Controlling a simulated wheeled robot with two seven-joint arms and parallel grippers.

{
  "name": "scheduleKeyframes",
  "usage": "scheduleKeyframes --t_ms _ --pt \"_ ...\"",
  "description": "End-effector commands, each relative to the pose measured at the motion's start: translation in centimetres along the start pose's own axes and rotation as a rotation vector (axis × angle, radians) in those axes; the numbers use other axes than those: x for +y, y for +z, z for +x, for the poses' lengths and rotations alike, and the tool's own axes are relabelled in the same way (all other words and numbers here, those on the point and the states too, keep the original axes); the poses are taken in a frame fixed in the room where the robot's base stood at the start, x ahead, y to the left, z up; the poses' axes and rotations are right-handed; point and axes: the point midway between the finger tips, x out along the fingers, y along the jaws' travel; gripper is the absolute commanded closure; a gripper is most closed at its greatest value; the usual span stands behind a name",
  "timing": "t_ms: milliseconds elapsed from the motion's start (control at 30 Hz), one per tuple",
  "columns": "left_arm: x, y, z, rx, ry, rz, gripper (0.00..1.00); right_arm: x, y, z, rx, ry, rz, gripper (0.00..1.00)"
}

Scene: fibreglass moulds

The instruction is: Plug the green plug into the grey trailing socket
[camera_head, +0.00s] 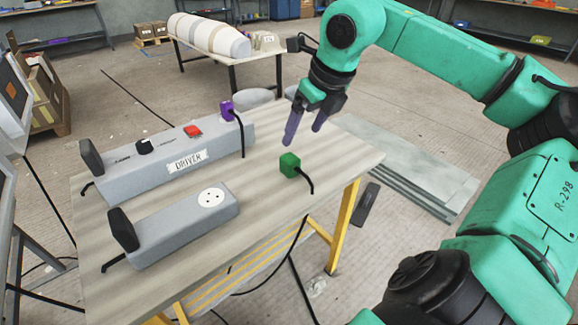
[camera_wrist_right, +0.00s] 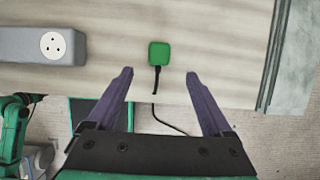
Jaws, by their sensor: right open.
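The green plug (camera_head: 290,164) lies near the right side of the table, with its black cable running off the table edge. It also shows in the right wrist view (camera_wrist_right: 159,54), ahead of the fingertips and between their lines. The grey trailing socket (camera_head: 188,222) lies at the front of the table; its white round outlet face (camera_head: 211,198) is empty. It also shows at the upper left of the right wrist view (camera_wrist_right: 38,46). My right gripper (camera_head: 306,137) is open and empty, its purple fingers pointing down above the plug, apart from it. My left gripper is not in view.
A longer grey unit labelled DRIVER (camera_head: 187,160) lies behind the socket, with a purple plug (camera_head: 227,109) and a red switch (camera_head: 193,131) on top. The wooden table (camera_head: 262,215) is clear between socket and plug. Flat sheets (camera_head: 400,170) lie right of the table.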

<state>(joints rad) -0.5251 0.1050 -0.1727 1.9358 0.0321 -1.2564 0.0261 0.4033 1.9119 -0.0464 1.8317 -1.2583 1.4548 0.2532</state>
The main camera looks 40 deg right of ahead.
Motion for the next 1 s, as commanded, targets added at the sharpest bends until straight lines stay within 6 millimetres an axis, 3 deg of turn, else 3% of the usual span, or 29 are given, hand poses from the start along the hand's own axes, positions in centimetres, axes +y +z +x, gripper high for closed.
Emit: scheduleKeyframes --t_ms 100,233,667,1000 --pt "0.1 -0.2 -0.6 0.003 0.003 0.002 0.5 0.1 -0.1 2.9 0.005 0.003 -0.001 0.15" --pt "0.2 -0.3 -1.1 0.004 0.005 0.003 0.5 0.1 -0.1 5.2 0.004 0.003 -0.001 0.15" --pt "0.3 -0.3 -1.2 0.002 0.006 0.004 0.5 0.1 0.0 6.3 0.001 0.002 0.0 0.15" --pt "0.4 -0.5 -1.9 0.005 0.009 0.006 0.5 0.2 0.1 11.2 0.002 0.002 0.0 0.15"
